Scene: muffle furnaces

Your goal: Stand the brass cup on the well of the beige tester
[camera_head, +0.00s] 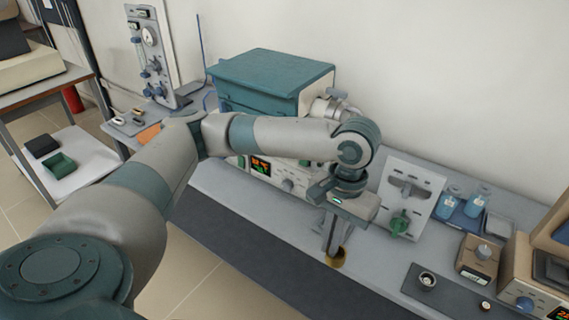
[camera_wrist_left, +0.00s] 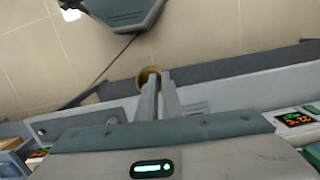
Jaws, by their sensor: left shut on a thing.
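My left gripper (camera_head: 333,240) points down near the front of the bench and is shut on the brass cup (camera_head: 336,260). In the left wrist view the brass cup (camera_wrist_left: 149,74) shows at the fingertips as a round brass rim, with the floor behind it. The fingers hide part of the cup. The beige tester (camera_head: 474,270) is a small box at the right of the bench, with a small display on its front and a round grey piece on top, apparently its well. The cup is well to the left of the tester, apart from it. My right gripper is not in view.
A white panel with a green knob (camera_head: 400,224) and blue bottles (camera_head: 474,205) stand behind. Another beige device (camera_head: 522,290) is at far right. A teal furnace (camera_head: 262,75) stands left.

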